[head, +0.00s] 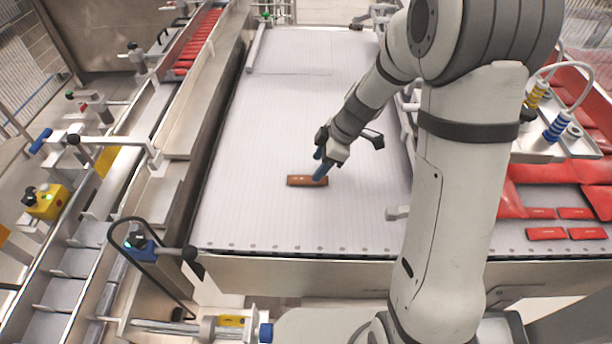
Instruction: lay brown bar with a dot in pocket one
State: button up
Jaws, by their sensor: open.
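A brown bar (301,181) lies flat on the white belt, a little left of the picture's middle, its long side running across the view. A small light mark shows on it, too small to tell as a dot. My gripper (320,172), with blue fingers, is open at the bar's right half. The fingertips are at or just above the bar; I cannot tell whether they touch it. A metal channel with pockets (62,292) runs along the left. Its pockets in the foreground look empty, and I cannot read which is pocket one.
Red packets fill the far part of the left channel (198,45). More red packets (546,234) lie at the right. A yellow box (45,202) and a rail post (190,255) stand left of the belt. The white belt (250,120) is otherwise clear.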

aim_at(308, 179)
jog(key=p+x, duration=0.1)
jog(key=x, duration=0.4)
jog(key=shift+s, duration=0.1)
jog(key=c, duration=1.1)
jog(key=shift+c, duration=0.2)
